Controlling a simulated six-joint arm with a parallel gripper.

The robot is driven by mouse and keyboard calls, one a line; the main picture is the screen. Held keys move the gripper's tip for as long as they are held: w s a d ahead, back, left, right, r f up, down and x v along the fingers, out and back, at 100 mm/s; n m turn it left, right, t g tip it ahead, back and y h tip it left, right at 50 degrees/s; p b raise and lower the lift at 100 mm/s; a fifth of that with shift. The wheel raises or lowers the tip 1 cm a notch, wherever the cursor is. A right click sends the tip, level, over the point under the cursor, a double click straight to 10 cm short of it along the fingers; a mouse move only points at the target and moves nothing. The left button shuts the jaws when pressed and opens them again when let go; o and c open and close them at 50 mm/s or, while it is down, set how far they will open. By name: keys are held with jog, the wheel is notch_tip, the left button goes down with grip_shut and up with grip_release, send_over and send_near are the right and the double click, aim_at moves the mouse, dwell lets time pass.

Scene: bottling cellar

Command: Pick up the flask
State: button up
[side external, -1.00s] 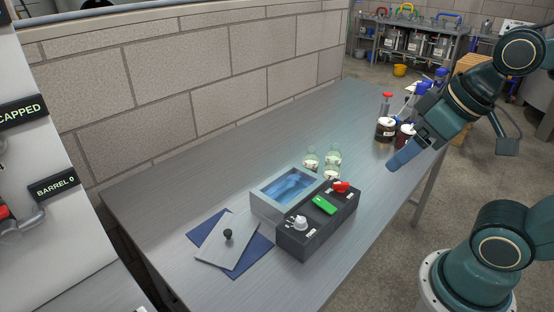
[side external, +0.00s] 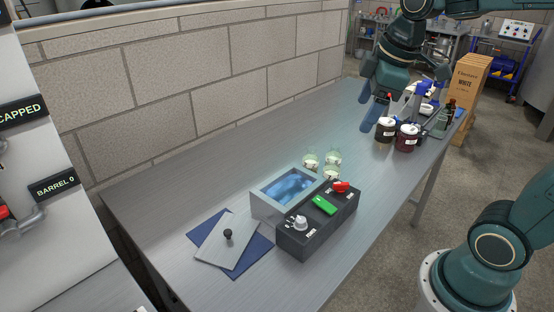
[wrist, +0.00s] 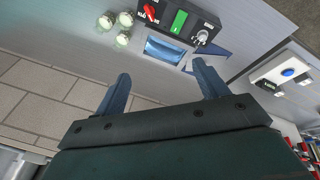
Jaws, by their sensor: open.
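Three small, pale green, clear glass flasks stand close together on the steel bench: one at the back left (side external: 311,161), one at the back right (side external: 333,157) and one in front (side external: 330,173). The pictures do not show which one the task means. They also show at the upper left of the wrist view, the nearest being the lower flask (wrist: 123,39). My gripper (side external: 366,117) is above the far part of the bench, behind and right of the flasks, apart from them. Its two blue fingers (wrist: 161,70) are spread with nothing between them.
A water bath (side external: 258,204) and a dark control box (side external: 290,243) with red, green and white controls stand just in front of the flasks. A lid (side external: 215,250) lies on a blue mat. Dark jars (side external: 407,139) and bottles crowd the far right.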

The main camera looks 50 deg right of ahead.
jog(key=w+d+f+n+g, duration=0.2)
jog(key=w+d+f+n, duration=0.2)
jog(key=w+d+n, duration=0.45)
jog(key=n+g, duration=0.2)
jog(key=n, duration=0.4)
send_over(334, 152)
jog(key=d, duration=0.1)
notch_tip(334, 152, down, 11)
jog(key=shift+w+d+r+m+y, duration=0.15)
jog(key=shift+w+r+m+y, duration=0.1)
jog(key=shift+w+y, duration=0.1)
jog(key=shift+f, duration=0.15)
jog(key=shift+f, duration=4.2)
jog(key=shift+f, duration=2.6)
jog(key=c, duration=1.2)
